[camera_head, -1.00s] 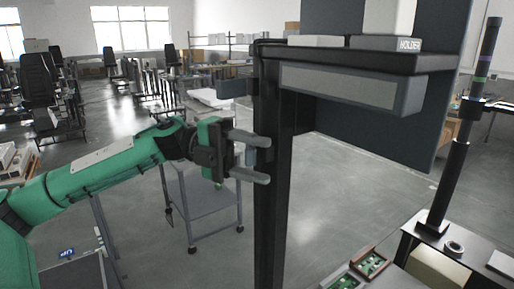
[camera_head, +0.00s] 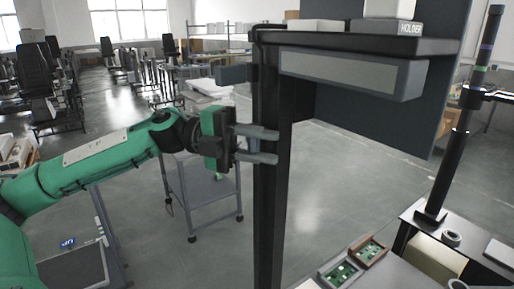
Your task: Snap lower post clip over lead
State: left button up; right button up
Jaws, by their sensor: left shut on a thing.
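The black upright post (camera_head: 267,215) stands near the middle of the head view and carries a dark shelf at its top. My left gripper (camera_head: 266,146) reaches in from the left at the post's upper part. Its two grey fingers lie one above the other against the post's side. They are shut on a small grey piece (camera_head: 254,146) at the post, which looks like the lower post clip; the fingers hide most of it. I cannot make out the lead, nor whether the clip is over it. My right gripper is not in view.
The dark shelf (camera_head: 352,44) with a grey front juts right from the post, before a dark panel (camera_head: 385,118). Green boards in trays (camera_head: 341,273) lie at lower right. A slim black column (camera_head: 455,150) stands farther right. A grey cart (camera_head: 205,190) stands behind my arm.

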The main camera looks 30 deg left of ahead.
pick_arm(q)
jog(key=shift+w+d+n+t, duration=0.25)
jog(key=shift+n+t, duration=0.35)
jog(key=shift+t, duration=0.3)
jog(key=o, duration=1)
jog(key=shift+a, duration=0.1)
jog(key=shift+a+f+b, duration=0.15)
jog(key=shift+a+b, duration=0.15)
jog(key=b+v, duration=0.8)
jog(key=v, duration=0.5)
jog(key=shift+s+a+r, duration=0.1)
jog(key=shift+r, duration=0.2)
